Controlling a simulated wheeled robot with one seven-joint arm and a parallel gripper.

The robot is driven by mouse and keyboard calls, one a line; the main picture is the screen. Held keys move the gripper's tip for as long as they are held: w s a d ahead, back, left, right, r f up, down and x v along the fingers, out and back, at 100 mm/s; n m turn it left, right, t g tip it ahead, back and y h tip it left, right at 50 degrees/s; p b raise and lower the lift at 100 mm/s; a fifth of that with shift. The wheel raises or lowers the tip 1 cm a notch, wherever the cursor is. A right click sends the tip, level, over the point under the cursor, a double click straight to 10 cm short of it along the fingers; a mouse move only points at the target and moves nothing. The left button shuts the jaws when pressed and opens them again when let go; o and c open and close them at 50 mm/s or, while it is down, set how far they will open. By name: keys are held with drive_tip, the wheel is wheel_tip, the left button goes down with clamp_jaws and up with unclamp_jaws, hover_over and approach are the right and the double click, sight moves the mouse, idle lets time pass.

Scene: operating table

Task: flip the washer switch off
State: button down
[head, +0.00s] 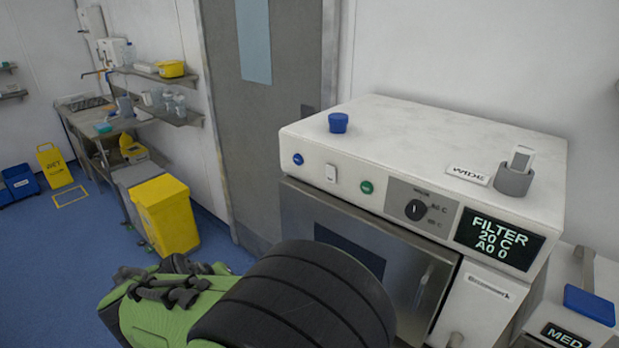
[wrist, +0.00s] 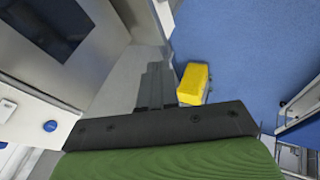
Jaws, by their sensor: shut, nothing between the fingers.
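The washer (head: 430,130) is a white machine on the right in the head view, with a steel door below its control panel. A small white rocker switch (head: 331,173) sits on the panel between a blue button (head: 298,159) and a green button (head: 367,187). In the wrist view the switch (wrist: 7,108) is at the left edge, beside the blue button (wrist: 50,126). My gripper (wrist: 154,70) is shut and empty, pointing past the washer's side, apart from the switch. The gripper's fingers are not visible in the head view. I cannot tell the switch's position.
The panel also has a black dial (head: 415,209) and a lit display (head: 498,239). A blue cap (head: 338,122), a label card and a grey holder (head: 513,180) stand on top. A yellow bin (head: 165,215) stands on the floor left of the washer.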

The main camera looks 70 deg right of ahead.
sight(329, 170)
drive_tip(key=s+d+r+g+h, duration=0.1)
drive_tip(key=s+d+g+h, duration=0.25)
drive_tip(key=d, duration=0.45)
drive_tip(key=s+d+r+n+g+h+b, duration=0.1)
drive_tip(key=r+g+h, duration=0.4)
drive_tip(key=r, duration=0.5)
drive_tip(key=shift+s+d+r+h+b, duration=0.3)
drive_tip(key=shift+d+h+b, duration=0.2)
drive_tip(key=shift+d+h, duration=0.75)
drive_tip(key=p+x, duration=0.2)
drive_tip(key=x, duration=1.2)
